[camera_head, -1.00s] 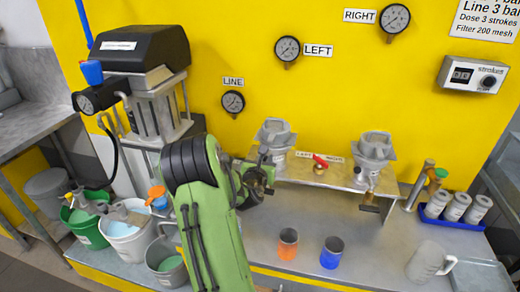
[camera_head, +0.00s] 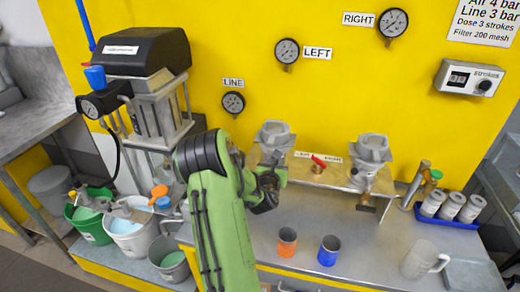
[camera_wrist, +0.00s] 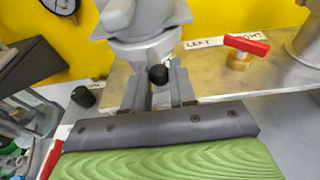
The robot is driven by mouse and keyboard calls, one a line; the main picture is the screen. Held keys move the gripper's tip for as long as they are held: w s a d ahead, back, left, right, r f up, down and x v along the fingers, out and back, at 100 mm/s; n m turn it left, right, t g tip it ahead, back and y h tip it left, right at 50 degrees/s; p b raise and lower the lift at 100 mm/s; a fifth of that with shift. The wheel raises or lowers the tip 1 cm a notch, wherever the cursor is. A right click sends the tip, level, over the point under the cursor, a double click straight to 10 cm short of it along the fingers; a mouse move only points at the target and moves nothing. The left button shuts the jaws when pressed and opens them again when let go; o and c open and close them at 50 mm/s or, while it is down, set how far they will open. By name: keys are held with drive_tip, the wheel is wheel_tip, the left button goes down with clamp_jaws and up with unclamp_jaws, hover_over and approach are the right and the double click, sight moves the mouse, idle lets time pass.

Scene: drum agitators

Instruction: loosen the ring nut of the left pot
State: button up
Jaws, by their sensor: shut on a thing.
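The left pot (camera_head: 272,136) is a grey metal cup on a bracket plate, below the gauge marked LEFT; in the wrist view its flared top (camera_wrist: 145,18) is cut off by the frame. A smooth grey ring nut (camera_wrist: 146,50) sits beneath the flare. A black round knob (camera_wrist: 158,75) stands out at its front. My gripper (camera_wrist: 159,92) has a finger on each side of this knob and is shut on it. In the head view my gripper (camera_head: 268,184) is just below and in front of the left pot, partly hidden by my arm.
The right pot (camera_head: 372,150) stands on the same plate, with a red-handled valve (camera_head: 318,163) between the pots. An orange cup (camera_head: 287,242) and a blue cup (camera_head: 329,251) stand on the bench in front. A clear jug (camera_head: 422,259) is at the right.

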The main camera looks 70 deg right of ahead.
drive_tip(key=shift+s+d+r+p, duration=0.1)
drive_tip(key=shift+s+d+p, duration=0.25)
drive_tip(key=shift+s+p, duration=0.25)
drive_tip(key=shift+s+d+r+p, duration=0.2)
drive_tip(key=shift+s+p, duration=0.3)
drive_tip(key=shift+p, duration=0.35)
drive_tip(key=shift+o, duration=0.3)
drive_tip(key=shift+s+d+p, duration=0.3)
drive_tip(key=shift+s+p, duration=0.05)
drive_tip(key=shift+p, duration=0.25)
drive_tip(key=shift+f, duration=0.15)
drive_tip(key=o, duration=1.1)
drive_tip(key=shift+s+d+f, duration=0.1)
drive_tip(key=shift+s+d, duration=0.05)
drive_tip(key=shift+d, duration=0.05)
drive_tip(key=o, duration=0.4)
drive_tip(key=shift+a, duration=0.1)
